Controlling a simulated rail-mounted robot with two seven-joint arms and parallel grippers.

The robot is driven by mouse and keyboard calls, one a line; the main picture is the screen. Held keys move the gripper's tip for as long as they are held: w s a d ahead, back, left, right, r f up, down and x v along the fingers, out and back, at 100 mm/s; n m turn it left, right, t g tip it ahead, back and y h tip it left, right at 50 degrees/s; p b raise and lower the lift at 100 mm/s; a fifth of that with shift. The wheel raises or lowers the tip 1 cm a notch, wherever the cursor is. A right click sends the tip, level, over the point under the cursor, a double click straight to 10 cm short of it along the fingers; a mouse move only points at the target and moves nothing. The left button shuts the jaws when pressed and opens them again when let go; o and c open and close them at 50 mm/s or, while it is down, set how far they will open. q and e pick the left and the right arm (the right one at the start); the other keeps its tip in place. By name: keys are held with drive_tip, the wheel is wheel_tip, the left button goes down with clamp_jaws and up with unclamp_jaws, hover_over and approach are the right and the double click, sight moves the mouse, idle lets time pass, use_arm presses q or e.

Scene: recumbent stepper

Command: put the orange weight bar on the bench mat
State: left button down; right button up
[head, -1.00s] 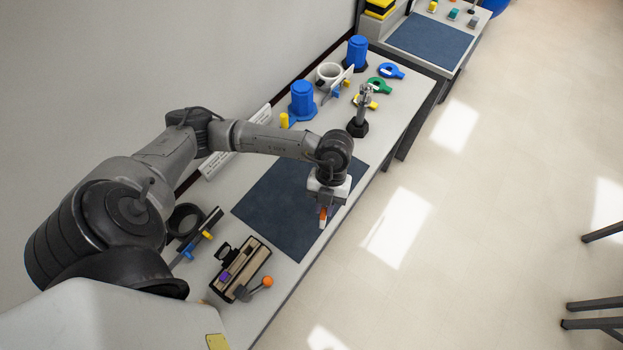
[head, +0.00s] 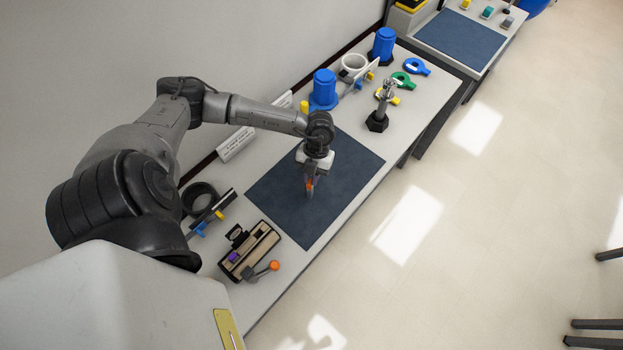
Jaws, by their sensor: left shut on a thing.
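The bench mat (head: 275,205) is a dark blue sheet lying on the near workbench. My left gripper (head: 310,186) points down over the middle of the mat. It is shut on the orange weight bar (head: 310,183), of which only a small orange part shows between the fingers. Whether the bar touches the mat or hangs just above it cannot be told from this view. My right gripper is out of view.
A tray (head: 266,242) with a purple piece and an orange-knobbed lever (head: 273,266) stand at the mat's near end. A black ring (head: 200,200) lies left. Blue cylinders (head: 323,90) and a metal stand (head: 377,122) stand beyond. Most of the mat is bare.

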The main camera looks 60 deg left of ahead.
use_arm(q)
drive_tip(key=shift+f, duration=1.8)
drive_tip(key=shift+f, duration=0.15)
drive_tip(key=c, duration=1.1)
unclamp_jaws()
drive_tip(key=v, duration=1.2)
drive_tip(key=shift+r+b, duration=0.2)
drive_tip(key=shift+b, duration=0.15)
